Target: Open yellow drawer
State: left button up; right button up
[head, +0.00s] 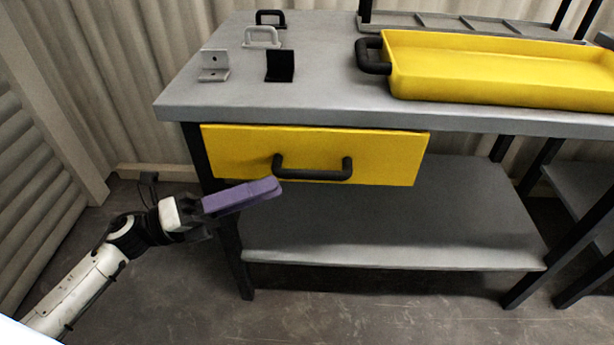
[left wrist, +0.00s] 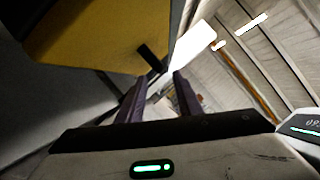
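The yellow drawer (head: 380,150) sits under the left part of the grey tabletop, and it looks shut. Its black bar handle (head: 313,174) runs across the front. My left gripper (head: 278,188), with purple fingers, is just below and left of the handle's left end, in front of the drawer's lower edge. In the left wrist view the two fingers (left wrist: 160,82) stand apart with nothing held between them. That view also shows the drawer's yellow front (left wrist: 90,35) and the dark handle (left wrist: 150,58) just beyond the fingertips. I cannot tell whether they touch. My right gripper is not in view.
The grey workbench (head: 330,105) holds a yellow tray (head: 500,90) with a black handle, and several small black and grey brackets (head: 214,66). A lower shelf (head: 390,225) lies beneath the drawer. The floor (head: 170,290) before the bench is clear. A corrugated wall (head: 110,70) stands behind.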

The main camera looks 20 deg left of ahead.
aim_at(305, 171)
pick_arm(q)
jog(key=x, duration=0.8)
jog(key=shift+f, duration=0.1)
jog(key=shift+c, duration=0.5)
grip_shut()
